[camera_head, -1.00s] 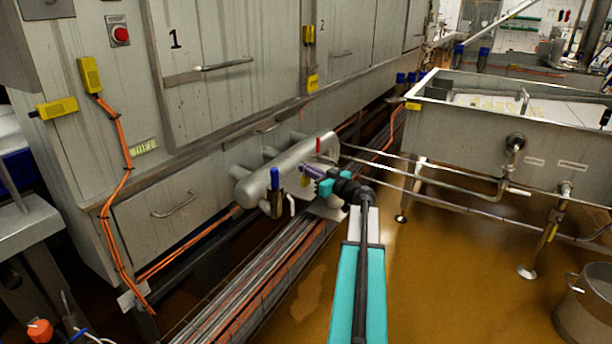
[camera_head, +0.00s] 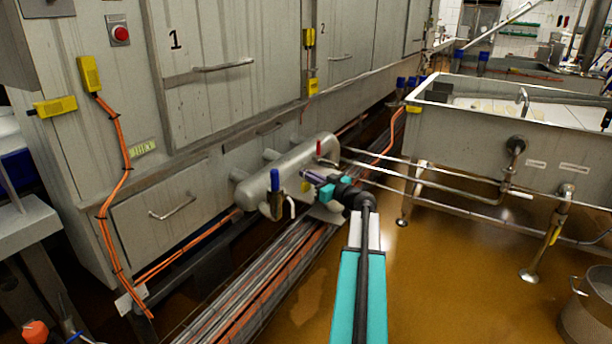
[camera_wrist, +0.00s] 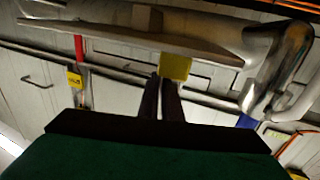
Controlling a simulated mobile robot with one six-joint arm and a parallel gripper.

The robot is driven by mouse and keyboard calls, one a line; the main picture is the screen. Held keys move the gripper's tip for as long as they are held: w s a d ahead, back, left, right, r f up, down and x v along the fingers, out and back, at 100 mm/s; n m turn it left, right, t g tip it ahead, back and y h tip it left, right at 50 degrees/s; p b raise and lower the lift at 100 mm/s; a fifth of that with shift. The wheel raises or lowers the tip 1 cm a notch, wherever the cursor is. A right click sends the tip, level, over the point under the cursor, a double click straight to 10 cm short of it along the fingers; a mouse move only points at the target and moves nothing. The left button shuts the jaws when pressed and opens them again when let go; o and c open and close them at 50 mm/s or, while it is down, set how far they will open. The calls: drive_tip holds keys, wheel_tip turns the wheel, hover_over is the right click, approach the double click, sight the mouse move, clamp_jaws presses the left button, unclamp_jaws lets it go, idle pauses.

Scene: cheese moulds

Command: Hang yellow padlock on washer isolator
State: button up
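A yellow padlock (camera_wrist: 175,67) shows as a small yellow block at the tips of my gripper (camera_wrist: 161,92); the two dark fingers are close together on it. In the head view the padlock is a small yellow patch (camera_head: 305,187) beside my gripper (camera_head: 314,180), close in front of the metal manifold (camera_head: 285,170). The manifold carries a blue-handled valve (camera_head: 275,181) on the left and a red-handled valve (camera_head: 319,148) on the right. I cannot tell which valve is the washer isolator. The padlock's shackle is not clear.
Metal cabinets (camera_head: 200,130) stand behind the manifold. Pipes (camera_head: 450,184) run right toward a steel tank (camera_head: 455,138). Orange cables (camera_head: 116,200) run down the left cabinet and along the floor. A bucket (camera_head: 588,310) stands at the lower right.

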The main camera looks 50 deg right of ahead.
drive_tip(key=o, duration=0.4)
drive_tip(key=shift+r+p, duration=0.25)
drive_tip(key=shift+p, duration=1)
drive_tip(key=s, duration=0.4)
drive_tip(key=s+p, duration=0.1)
drive_tip(key=s, duration=0.4)
drive_tip(key=s+p, duration=0.1)
drive_tip(key=s, duration=0.3)
drive_tip(key=shift+s+a, duration=0.4)
drive_tip(key=shift+f, duration=0.1)
